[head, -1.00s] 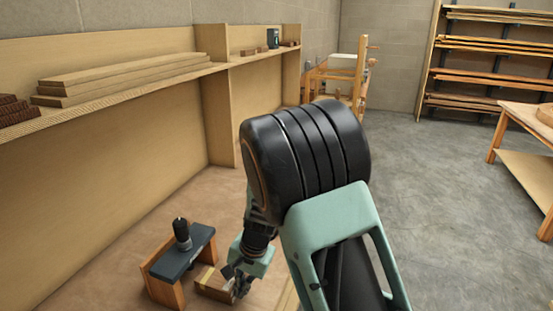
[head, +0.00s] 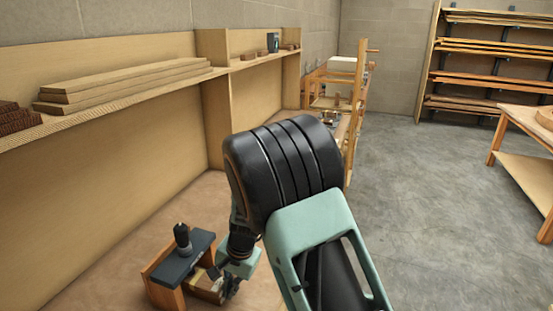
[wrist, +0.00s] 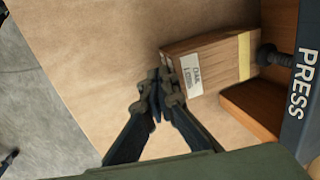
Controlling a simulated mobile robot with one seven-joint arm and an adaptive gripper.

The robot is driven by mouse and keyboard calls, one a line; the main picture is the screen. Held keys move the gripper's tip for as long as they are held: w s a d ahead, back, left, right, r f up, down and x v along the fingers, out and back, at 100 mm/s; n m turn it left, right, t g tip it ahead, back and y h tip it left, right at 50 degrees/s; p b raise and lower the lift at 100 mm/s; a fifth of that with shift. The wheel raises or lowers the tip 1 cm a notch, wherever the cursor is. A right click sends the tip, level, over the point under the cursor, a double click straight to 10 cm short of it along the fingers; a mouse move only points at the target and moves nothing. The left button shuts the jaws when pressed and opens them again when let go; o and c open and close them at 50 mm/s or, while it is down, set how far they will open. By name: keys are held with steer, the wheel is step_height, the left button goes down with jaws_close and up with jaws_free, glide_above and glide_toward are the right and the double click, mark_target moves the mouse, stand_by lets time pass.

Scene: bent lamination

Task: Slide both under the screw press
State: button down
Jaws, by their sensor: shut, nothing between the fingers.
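The screw press (head: 187,257) stands on the bench at the lower left, with a dark top beam and wooden legs. In the wrist view the press (wrist: 299,85) is at the right edge, with its dark screw foot beside the block. The wooden block (head: 207,288) has a pale label on its end and a yellow band; it also shows in the wrist view (wrist: 212,62). Its far end reaches to the press's opening. My gripper (wrist: 160,92) is shut and empty, its fingertips at the block's labelled end. Whether they touch it is unclear. Two separate pieces cannot be told apart.
The bench top (head: 110,255) is clear to the left of the press. A shelf (head: 120,92) above it holds boards. A wooden frame (head: 357,85) stands at the back, a lumber rack (head: 490,60) at the far right, and a table (head: 525,150) at the right.

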mark_target(215, 283)
steer(key=shift+w+a+p, duration=0.2)
steer(key=shift+w+a, duration=0.1)
steer(key=shift+a, duration=0.45)
steer(key=shift+w+a+p, duration=0.25)
steer(key=shift+a, duration=0.5)
steer(key=shift+w+a+p, duration=0.2)
steer(key=shift+w+a, duration=0.1)
steer(key=shift+a, duration=0.45)
steer(key=shift+s+d+b, duration=0.25)
steer(key=shift+d, duration=0.4)
steer(key=shift+s+d+b, duration=0.2)
steer(key=shift+d, duration=0.4)
steer(key=shift+s+d+b, duration=0.25)
steer(key=shift+d, duration=0.4)
steer(key=d+p+v, duration=0.1)
steer(key=p+v, duration=0.4)
steer(key=v, duration=0.3)
steer(key=shift+s, duration=0.15)
